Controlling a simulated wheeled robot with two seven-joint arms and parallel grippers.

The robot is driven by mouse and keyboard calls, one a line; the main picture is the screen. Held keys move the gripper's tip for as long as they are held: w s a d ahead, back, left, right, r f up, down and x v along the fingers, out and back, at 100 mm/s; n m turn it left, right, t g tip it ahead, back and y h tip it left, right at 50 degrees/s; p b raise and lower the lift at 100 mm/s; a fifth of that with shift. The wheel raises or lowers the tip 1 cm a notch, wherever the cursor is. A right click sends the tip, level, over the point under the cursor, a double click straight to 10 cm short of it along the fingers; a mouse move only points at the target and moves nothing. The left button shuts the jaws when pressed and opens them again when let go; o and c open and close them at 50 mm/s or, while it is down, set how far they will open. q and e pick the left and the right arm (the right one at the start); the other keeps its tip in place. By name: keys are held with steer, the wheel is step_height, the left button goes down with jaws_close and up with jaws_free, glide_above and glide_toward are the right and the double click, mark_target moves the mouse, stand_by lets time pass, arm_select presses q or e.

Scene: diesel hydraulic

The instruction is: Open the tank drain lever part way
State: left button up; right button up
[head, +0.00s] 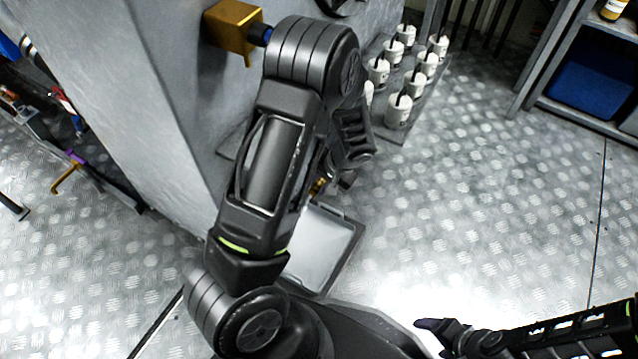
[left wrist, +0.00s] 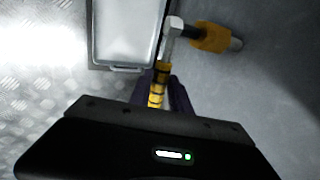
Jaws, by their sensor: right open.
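The tank drain lever (left wrist: 157,92) has a yellow-and-black striped handle. In the left wrist view it runs down from a silver hub beside a yellow valve body (left wrist: 211,38) on a grey surface. My left gripper (left wrist: 163,84) has its dark purple fingers close on both sides of the handle, and it looks shut on it. In the head view my left arm hides most of this place; only a bit of yellow (head: 318,186) shows beside it. My right gripper (head: 440,326) is at the bottom right, open and away from the lever.
A shallow grey tray (head: 346,262) lies on the floor beside the valve; it shows in the left wrist view too (left wrist: 121,67). Several white pots (head: 399,111) stand at the back. A yellow box (head: 232,28) is on the grey tank (head: 135,95).

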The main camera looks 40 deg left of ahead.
arm_select(q)
jaws_close()
stand_by(1.0)
